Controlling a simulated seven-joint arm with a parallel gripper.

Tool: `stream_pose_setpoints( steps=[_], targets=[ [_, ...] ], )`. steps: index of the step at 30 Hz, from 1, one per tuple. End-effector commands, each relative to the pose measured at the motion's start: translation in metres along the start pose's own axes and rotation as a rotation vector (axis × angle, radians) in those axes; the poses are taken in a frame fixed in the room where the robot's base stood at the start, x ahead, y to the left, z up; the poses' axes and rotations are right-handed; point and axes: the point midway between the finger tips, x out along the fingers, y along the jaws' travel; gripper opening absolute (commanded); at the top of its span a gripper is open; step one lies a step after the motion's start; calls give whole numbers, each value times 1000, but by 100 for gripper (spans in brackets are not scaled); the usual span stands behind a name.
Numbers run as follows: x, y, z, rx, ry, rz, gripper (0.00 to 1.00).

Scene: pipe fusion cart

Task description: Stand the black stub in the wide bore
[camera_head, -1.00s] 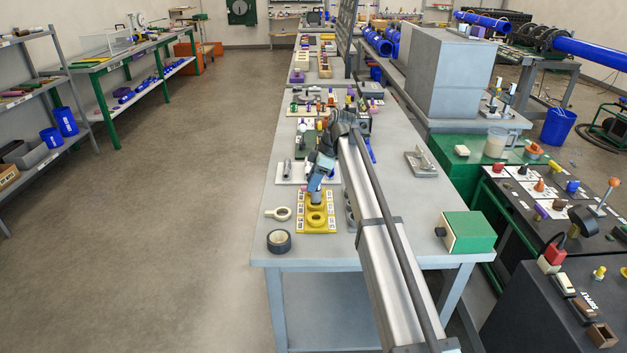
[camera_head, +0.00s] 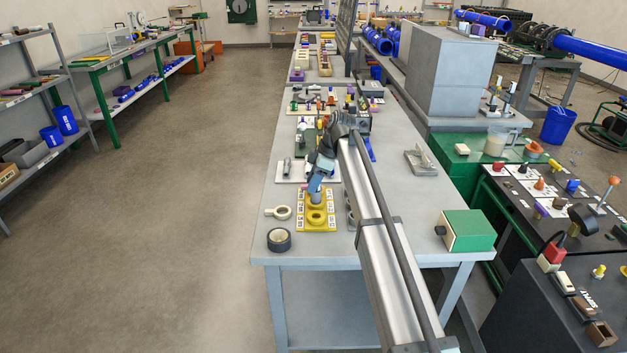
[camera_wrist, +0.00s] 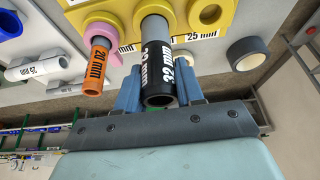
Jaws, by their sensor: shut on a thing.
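My gripper (camera_wrist: 158,92) is shut on the black stub (camera_wrist: 159,75), a black tube marked "32 mm" with a grey length beyond it. The grey length reaches the yellow block (camera_wrist: 195,35) in the wrist view. I cannot tell how far it is inside a bore there. An open bore (camera_wrist: 210,14) shows beside it in the block. In the head view my gripper (camera_head: 315,197) is over the rear part of the yellow block (camera_head: 301,224). The block's nearer raised ring (camera_head: 316,217) is empty. The stub is mostly hidden by the gripper in the head view.
An orange "20 mm" stub (camera_wrist: 96,70) stands in a pink ring (camera_wrist: 101,32) near my gripper's left finger.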

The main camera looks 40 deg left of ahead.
Motion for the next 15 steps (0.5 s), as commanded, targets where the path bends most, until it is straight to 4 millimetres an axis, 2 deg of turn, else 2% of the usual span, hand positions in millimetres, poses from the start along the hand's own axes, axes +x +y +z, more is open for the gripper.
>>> stream_pose_setpoints(
  steps=[15],
  targets=[
    [8, 0, 3, 0, 0, 0, 8]
  ],
)
